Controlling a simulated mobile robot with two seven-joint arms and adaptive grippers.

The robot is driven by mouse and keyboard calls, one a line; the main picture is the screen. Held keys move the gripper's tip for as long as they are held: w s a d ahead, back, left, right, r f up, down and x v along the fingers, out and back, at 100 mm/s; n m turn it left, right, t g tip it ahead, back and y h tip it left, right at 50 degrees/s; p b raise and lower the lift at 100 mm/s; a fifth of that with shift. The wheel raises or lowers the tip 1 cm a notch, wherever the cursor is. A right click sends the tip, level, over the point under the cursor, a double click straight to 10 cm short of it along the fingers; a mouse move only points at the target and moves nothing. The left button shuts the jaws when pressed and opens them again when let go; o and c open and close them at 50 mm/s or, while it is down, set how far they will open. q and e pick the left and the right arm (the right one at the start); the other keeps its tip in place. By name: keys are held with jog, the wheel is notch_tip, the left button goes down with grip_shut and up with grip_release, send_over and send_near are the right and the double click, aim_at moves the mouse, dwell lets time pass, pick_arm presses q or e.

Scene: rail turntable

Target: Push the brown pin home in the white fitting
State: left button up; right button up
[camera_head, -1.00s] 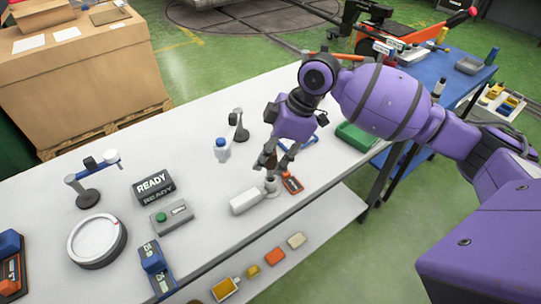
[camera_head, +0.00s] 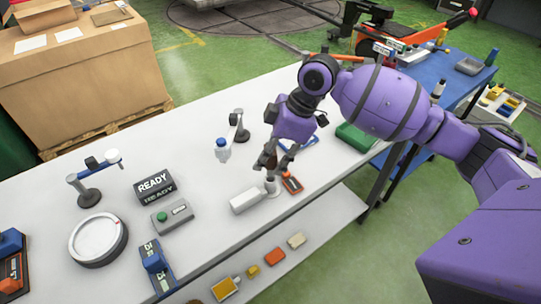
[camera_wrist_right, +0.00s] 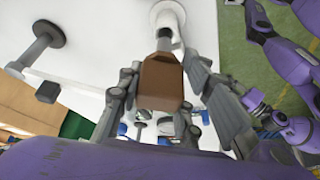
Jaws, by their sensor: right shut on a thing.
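My right gripper (camera_head: 279,161) is at the front right part of the white table, pointing down, shut on the brown pin. The brown pin (camera_head: 267,160) shows dark between the fingers. In the right wrist view, its brown block-shaped head (camera_wrist_right: 160,82) sits between the fingers of the gripper (camera_wrist_right: 165,100), and a grey shank runs from it toward the white fitting (camera_wrist_right: 168,14). The white fitting (camera_head: 272,189) stands directly below the gripper, with a white cylindrical part lying to its left. The shank's tip meets the fitting's mouth; how deep it sits I cannot tell. My left gripper is out of view.
An orange and black tool (camera_head: 292,183) lies just right of the fitting. A blue-capped bottle (camera_head: 222,149) and a small dark stand (camera_head: 239,128) are to the left. The READY sign (camera_head: 154,187) and grey button box (camera_head: 172,216) are farther left. A green box (camera_head: 355,136) lies right.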

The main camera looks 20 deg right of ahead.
aim_at(271, 171)
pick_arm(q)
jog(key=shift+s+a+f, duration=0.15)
pick_arm(e)
jog(key=shift+f, duration=0.25)
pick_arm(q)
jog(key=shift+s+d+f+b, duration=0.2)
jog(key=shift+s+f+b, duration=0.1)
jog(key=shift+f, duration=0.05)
pick_arm(e)
jog(key=shift+f, duration=1.05)
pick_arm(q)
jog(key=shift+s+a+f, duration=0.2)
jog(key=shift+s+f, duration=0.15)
pick_arm(e)
jog(key=shift+f, duration=0.75)
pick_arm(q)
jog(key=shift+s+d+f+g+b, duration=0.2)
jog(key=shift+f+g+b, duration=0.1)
pick_arm(e)
jog(key=shift+f, duration=0.7)
jog(key=o, duration=1.3)
jog(key=shift+o, duration=0.2)
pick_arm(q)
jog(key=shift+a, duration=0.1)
pick_arm(e)
jog(key=v, duration=1.2)
